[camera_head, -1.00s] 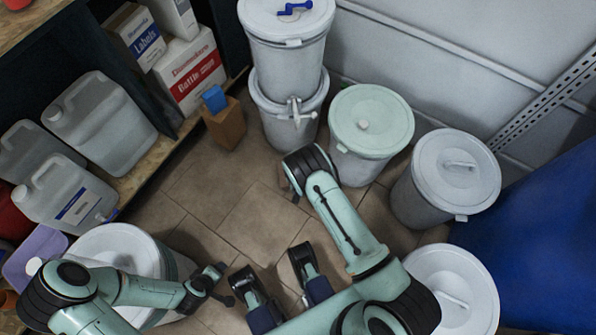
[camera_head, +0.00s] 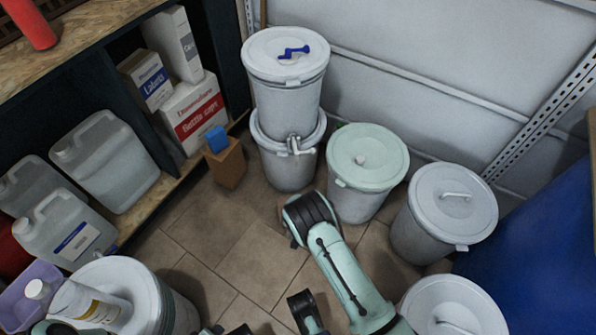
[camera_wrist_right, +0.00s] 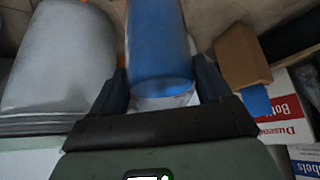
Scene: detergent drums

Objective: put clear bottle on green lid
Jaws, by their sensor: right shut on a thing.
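The green lid (camera_head: 367,152) is pale green with a small knob and covers a grey drum right of the stacked drums. A pale bottle with a yellowish label (camera_head: 92,307) is on a white drum at lower left, its cap pointing left; it looks like the clear bottle. In the right wrist view my right gripper (camera_wrist_right: 165,95) is shut on a blue cylinder (camera_wrist_right: 160,45) with a whitish end. The head view does not clearly show this hand.
Two stacked drums (camera_head: 285,90) stand beside a brown block with a blue top (camera_head: 224,160). Another grey lidded drum (camera_head: 455,195) stands right of the green lid. Shelves with canisters (camera_head: 105,160) and boxes line the left. Tile floor (camera_head: 215,245) is open in the middle.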

